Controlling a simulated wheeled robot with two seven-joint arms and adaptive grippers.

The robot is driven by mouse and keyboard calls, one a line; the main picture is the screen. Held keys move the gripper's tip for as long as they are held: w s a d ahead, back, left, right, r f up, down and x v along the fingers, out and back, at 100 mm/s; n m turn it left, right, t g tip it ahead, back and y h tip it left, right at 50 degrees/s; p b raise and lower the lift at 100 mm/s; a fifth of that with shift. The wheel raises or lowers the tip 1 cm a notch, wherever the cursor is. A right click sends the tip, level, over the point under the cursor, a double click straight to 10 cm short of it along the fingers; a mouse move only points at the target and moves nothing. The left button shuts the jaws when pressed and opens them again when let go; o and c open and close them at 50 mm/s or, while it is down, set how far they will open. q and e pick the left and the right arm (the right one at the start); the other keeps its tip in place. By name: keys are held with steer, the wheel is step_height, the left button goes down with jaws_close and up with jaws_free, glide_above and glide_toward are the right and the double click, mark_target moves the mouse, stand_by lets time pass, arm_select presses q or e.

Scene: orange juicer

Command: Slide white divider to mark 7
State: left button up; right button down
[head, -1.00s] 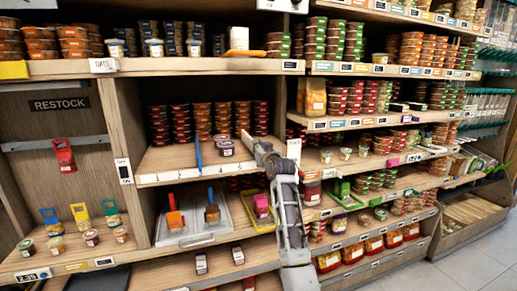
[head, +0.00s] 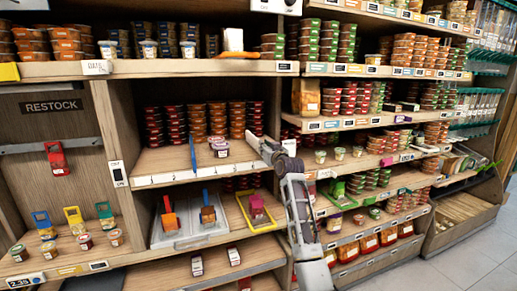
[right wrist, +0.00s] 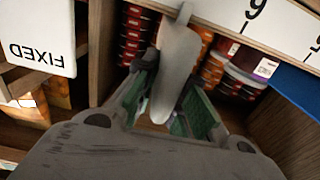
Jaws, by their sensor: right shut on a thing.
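In the right wrist view a flat, pale white divider (right wrist: 176,70) stands between the fingers of my right gripper (right wrist: 168,100), which is shut on it. The divider's upper end reaches the white number rail (right wrist: 250,18), where an upside-down digit shows beside it. In the head view my right gripper (head: 254,140) is at the front right of the middle shelf, over the numbered rail (head: 165,178). The divider is mostly hidden there by gripper and arm. The divider's exact mark is not readable. My left gripper is not in view.
A blue divider (head: 193,153) stands left of my gripper, with a small jar (head: 220,149) between them. Stacked tubs (head: 215,118) fill the shelf's back. A wooden upright bounds the bay on the right. A FIXED sign (right wrist: 37,50) shows in the wrist view.

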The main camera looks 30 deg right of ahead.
steer(key=d, duration=0.3)
steer(key=shift+s, duration=0.4)
steer(key=shift+d+r, duration=0.1)
steer(key=c, duration=1.8)
jaws_free()
steer(key=o, duration=0.3)
steer(key=shift+d, duration=0.2)
steer(key=shift+s+a, duration=0.1)
steer(key=shift+a, duration=0.1)
steer(key=shift+v, duration=5.9)
steer(key=shift+d, duration=0.15)
